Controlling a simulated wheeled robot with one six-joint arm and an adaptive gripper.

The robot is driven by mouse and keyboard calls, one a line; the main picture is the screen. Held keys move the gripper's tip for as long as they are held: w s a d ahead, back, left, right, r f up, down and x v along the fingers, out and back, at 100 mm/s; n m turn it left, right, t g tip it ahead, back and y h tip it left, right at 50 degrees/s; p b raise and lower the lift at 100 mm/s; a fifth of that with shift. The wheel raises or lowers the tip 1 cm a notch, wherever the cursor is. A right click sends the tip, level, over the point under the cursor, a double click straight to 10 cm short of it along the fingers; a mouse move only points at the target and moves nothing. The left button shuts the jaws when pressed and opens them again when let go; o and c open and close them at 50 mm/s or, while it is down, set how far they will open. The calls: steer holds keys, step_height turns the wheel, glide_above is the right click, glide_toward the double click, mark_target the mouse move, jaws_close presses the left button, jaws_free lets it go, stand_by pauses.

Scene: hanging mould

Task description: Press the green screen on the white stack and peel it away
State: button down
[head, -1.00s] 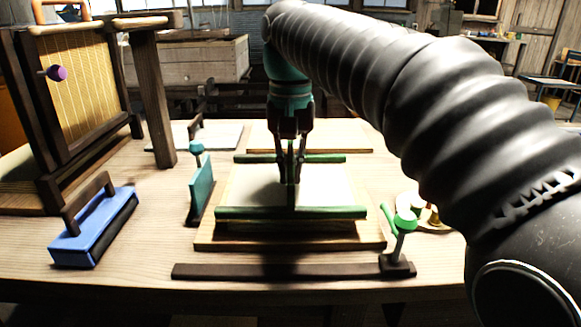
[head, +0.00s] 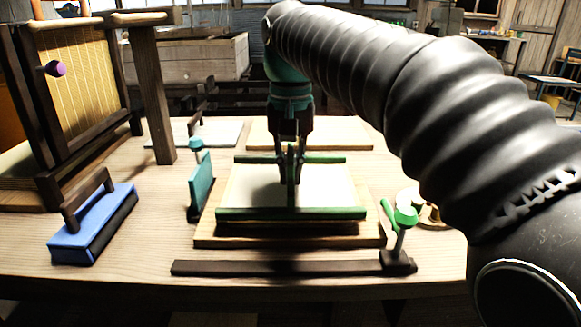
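The green screen (head: 240,213) has green bars along its front and back and a pale sheet between them. It lies over the white stack, whose layers are mostly hidden beneath it, on a wooden board (head: 215,243).
A blue brush-like block (head: 92,229) and a teal upright plate (head: 202,186) stand left. A dark strip (head: 270,269) lies in front, with a green-topped lever (head: 405,217) at its right end. A tall frame (head: 80,95) stands back left. My arm covers the right.

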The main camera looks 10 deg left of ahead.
steer(key=shift+f, duration=0.5)
stand_by(1.8)
steer(key=shift+r, duration=0.25)
steer(key=shift+r+p, duration=0.55)
steer(key=shift+r, duration=0.15)
steer(key=shift+r, duration=0.4)
steer(key=shift+r, duration=3.5)
